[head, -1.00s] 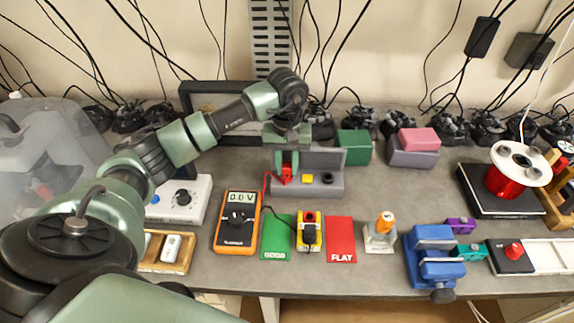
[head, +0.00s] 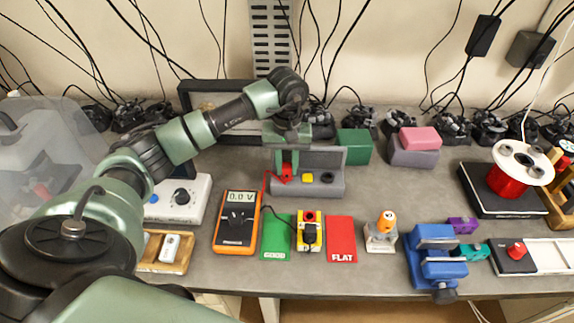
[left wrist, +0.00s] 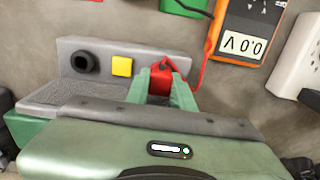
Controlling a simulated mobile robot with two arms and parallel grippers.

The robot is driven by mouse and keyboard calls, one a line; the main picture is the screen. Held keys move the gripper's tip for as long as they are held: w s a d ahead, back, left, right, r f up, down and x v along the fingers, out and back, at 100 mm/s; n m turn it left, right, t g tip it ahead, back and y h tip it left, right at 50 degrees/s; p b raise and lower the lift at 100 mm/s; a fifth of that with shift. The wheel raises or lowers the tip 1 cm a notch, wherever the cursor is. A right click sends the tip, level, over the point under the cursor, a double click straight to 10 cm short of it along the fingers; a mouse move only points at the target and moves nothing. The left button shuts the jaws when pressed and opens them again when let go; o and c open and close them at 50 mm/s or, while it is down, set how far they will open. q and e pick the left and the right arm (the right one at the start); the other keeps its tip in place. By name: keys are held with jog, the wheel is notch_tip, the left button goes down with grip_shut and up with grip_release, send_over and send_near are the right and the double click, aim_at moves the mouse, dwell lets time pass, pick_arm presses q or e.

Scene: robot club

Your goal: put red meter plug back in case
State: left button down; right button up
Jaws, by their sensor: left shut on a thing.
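The red meter plug (head: 286,171) is at the left end of the grey case (head: 325,188), in line with a yellow block and a black round piece. My left gripper (head: 287,160) is shut on the plug from above. In the left wrist view the red plug (left wrist: 160,81) sits between the green fingers (left wrist: 160,92) at the case's right end (left wrist: 110,48). Its underside is hidden, so I cannot tell how deep it sits. A red lead runs from it to the orange multimeter (head: 237,222), which reads 0.0 V. My right gripper is out of view.
A green block (head: 354,147) stands just behind the case's right end. A green card (head: 277,237), a yellow tester (head: 309,231) and a red card (head: 341,239) lie in front. A white control box (head: 183,199) stands to the left. Bare bench lies right of the case.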

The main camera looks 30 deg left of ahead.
pick_arm(q)
jog(key=shift+f, duration=0.1)
dwell(0.3)
jog(key=c, duration=1.1)
grip_release()
